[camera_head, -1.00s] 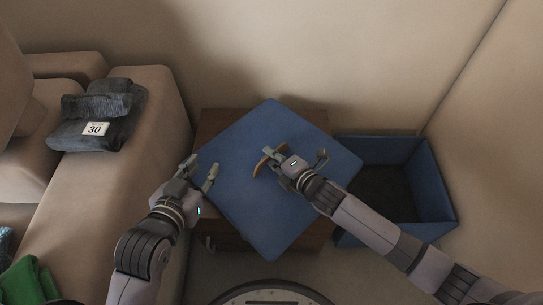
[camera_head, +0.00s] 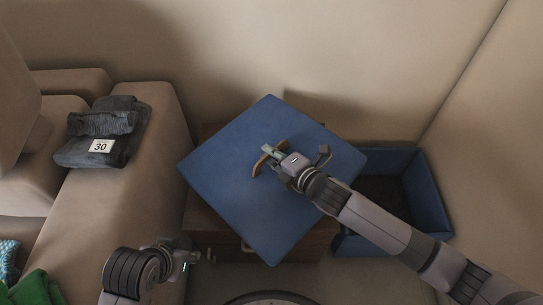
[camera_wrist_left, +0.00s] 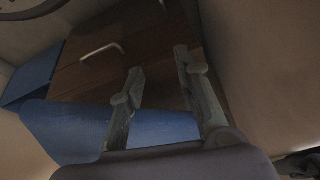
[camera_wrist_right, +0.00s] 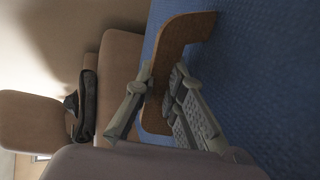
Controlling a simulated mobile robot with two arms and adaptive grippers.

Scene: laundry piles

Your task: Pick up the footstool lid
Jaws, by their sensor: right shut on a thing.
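The footstool lid (camera_head: 235,180) is a flat blue square with a curved brown handle (camera_head: 270,157). It lies over the wooden cabinet, turned like a diamond in the head view. My right gripper (camera_head: 275,156) is at the lid's middle, shut on the handle. In the right wrist view the handle (camera_wrist_right: 178,45) passes between the fingers (camera_wrist_right: 155,105), with the blue surface behind. My left gripper (camera_head: 200,256) is low at the left, apart from the lid. In the left wrist view its fingers (camera_wrist_left: 165,95) are spread and empty.
The open blue footstool box (camera_head: 425,190) stands on the floor at the right, by the wall. A wooden cabinet (camera_head: 205,225) is under the lid. A beige sofa (camera_head: 120,190) at the left bears dark folded cloth (camera_head: 90,150) with a "30" tag and green cloth (camera_head: 35,290).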

